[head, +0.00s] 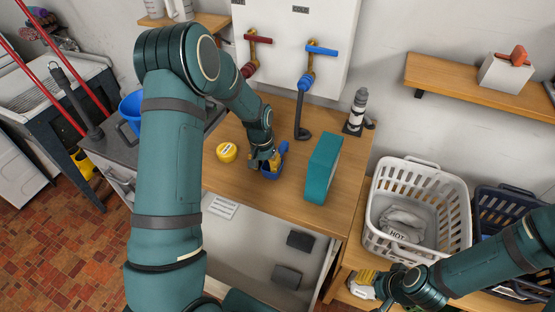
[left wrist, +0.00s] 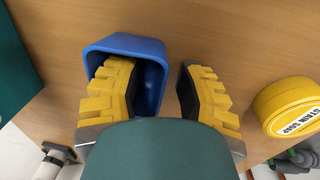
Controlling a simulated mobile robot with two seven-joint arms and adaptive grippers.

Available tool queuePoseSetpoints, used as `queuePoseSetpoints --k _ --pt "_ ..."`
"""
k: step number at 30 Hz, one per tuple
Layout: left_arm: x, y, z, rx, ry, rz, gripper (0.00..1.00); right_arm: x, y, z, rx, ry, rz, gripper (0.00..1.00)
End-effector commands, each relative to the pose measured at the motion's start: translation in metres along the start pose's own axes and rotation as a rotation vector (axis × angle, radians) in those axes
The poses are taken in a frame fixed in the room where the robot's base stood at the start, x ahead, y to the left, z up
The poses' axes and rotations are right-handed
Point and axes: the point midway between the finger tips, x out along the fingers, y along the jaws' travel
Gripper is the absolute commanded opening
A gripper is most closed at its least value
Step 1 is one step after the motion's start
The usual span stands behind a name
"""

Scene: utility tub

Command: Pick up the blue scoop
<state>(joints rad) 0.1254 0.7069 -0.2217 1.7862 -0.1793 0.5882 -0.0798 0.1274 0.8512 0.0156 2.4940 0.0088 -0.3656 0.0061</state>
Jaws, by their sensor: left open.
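The blue scoop (head: 271,172) lies on the wooden counter (head: 300,200), with its handle toward the back right in the head view. My left gripper (head: 264,160) is down at the scoop. In the left wrist view the scoop (left wrist: 125,43) shows its open hollow. The left gripper (left wrist: 158,95) is open there. One yellow-padded finger is over the hollow, and the other is outside, right of the scoop's wall. Contact cannot be told. My right gripper (head: 365,281) is low at the right, beside the white basket; its jaws are unclear.
A yellow stain soap tin (head: 227,152) stands left of the scoop, a teal box (head: 322,168) right of it. A white laundry basket (head: 417,173) is at the right. The counter's front is clear.

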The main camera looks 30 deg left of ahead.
Motion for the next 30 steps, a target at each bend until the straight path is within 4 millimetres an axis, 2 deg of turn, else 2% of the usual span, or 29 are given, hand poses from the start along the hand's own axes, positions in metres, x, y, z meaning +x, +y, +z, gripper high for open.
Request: queuePoseSetpoints --k 3,4,7,8,23,26,30 --pt "0.0 0.0 0.0 0.0 0.0 0.0 0.36 0.0 0.0 0.0 0.0 0.0 0.0 0.48" --pt "0.0 0.0 0.0 0.0 0.0 0.0 0.39 0.0 0.0 0.0 0.0 0.0 0.0 0.48" --pt "-0.001 0.0 0.0 0.0 0.0 0.0 0.04 0.0 0.0 0.0 0.0 0.0 0.0 0.48" --pt "-0.001 0.0 0.0 0.0 0.0 0.0 0.0 0.0 0.0 0.0 0.0 0.0 0.0 0.48" --pt "-0.004 0.0 0.0 0.001 0.001 0.0 0.0 -0.001 0.0 0.0 0.0 0.001 0.0 0.48" --pt "-0.015 0.002 -0.001 0.001 0.002 0.0 0.0 -0.002 -0.001 -0.001 0.001 0.002 0.0 0.48" --pt "-0.042 0.004 -0.001 0.001 0.004 -0.001 0.0 -0.005 -0.002 -0.002 0.001 0.005 0.0 0.48"
